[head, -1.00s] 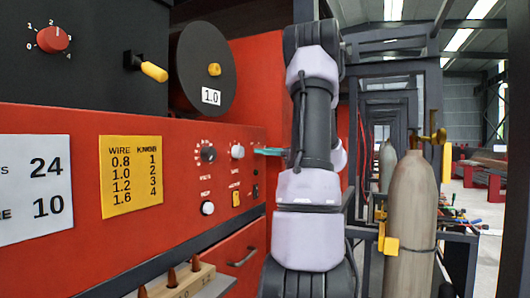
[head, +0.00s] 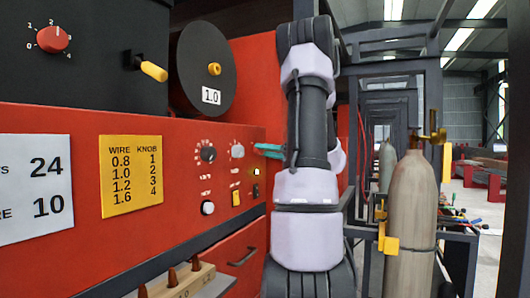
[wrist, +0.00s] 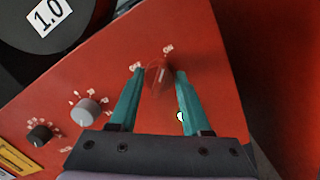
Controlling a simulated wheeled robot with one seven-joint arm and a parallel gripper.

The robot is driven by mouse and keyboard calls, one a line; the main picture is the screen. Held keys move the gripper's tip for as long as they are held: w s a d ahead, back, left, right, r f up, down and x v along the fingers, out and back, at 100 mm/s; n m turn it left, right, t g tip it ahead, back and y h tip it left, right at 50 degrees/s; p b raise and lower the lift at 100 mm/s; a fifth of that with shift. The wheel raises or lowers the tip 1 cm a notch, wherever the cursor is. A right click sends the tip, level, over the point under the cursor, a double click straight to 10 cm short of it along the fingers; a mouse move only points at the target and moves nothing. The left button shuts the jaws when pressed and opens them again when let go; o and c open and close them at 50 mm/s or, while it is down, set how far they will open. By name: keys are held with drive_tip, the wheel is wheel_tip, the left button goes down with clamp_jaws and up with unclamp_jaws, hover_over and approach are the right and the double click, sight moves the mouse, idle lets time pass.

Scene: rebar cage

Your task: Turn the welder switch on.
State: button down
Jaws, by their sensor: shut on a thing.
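The welder's red front panel (head: 90,220) fills the left of the head view. The red switch knob (wrist: 157,79) is on this panel in the wrist view, between two small white labels. My gripper (wrist: 158,71) is shut on it, with one teal finger on each side. In the head view my gripper (head: 268,150) reaches the panel's right end, and the switch cannot be made out there. A small lamp (wrist: 180,117) beside the right finger glows pale. The lamp also shows lit in the head view (head: 256,172).
A grey knob (head: 237,150) and a black knob (head: 208,154) are left of my gripper. A yellow table sign (head: 131,177) is on the panel. A wire spool (head: 205,65) is above. A gas cylinder (head: 411,220) stands right of my arm.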

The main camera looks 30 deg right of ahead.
idle(0.4)
drive_tip(key=shift+c, duration=1.8)
unclamp_jaws()
drive_tip(key=v, duration=1)
drive_tip(key=shift+s+d, duration=0.2)
drive_tip(key=shift+s, duration=0.15)
drive_tip(key=shift+s+d, duration=0.1)
